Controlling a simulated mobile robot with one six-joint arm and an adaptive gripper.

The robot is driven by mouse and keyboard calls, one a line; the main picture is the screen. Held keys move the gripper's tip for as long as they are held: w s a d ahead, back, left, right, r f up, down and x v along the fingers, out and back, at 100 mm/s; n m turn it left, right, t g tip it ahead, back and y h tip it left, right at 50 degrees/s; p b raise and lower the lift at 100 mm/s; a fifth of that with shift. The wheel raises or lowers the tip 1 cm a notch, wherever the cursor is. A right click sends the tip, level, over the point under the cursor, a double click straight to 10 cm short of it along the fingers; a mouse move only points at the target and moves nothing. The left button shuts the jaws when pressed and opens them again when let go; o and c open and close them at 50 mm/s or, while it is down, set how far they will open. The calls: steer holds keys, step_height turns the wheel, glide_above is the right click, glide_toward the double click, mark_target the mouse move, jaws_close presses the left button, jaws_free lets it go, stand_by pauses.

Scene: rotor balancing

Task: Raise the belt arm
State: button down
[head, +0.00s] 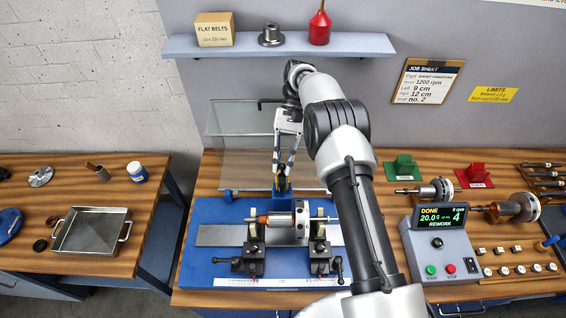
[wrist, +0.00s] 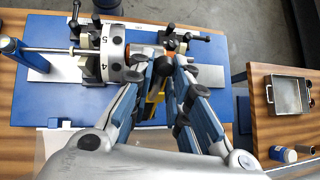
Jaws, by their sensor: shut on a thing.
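The belt arm (head: 282,187), blue with yellow and black at its top, stands behind the rotor on the balancing machine's blue bed (head: 200,270). My gripper (head: 282,170) reaches down onto its top from behind and is shut on it. In the wrist view, my gripper's (wrist: 168,66) blue-and-grey fingers flank dark round parts, with a yellow piece (wrist: 154,92) of the arm between them. The fingers hide much of the grip and the belt. The rotor (head: 301,220), with a numbered silver disc (wrist: 114,53), lies across two black supports.
A clear guard (head: 235,120) stands open behind the machine. The control box (head: 440,250) at right reads DONE, 20.0 g, 4, REWORK, 0 rpm. Other rotors (head: 510,208) and small weights lie at right. A metal tray (head: 90,232) sits on the separate left table.

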steer(key=c, duration=1.7)
jaws_free()
steer(key=shift+s, duration=0.15)
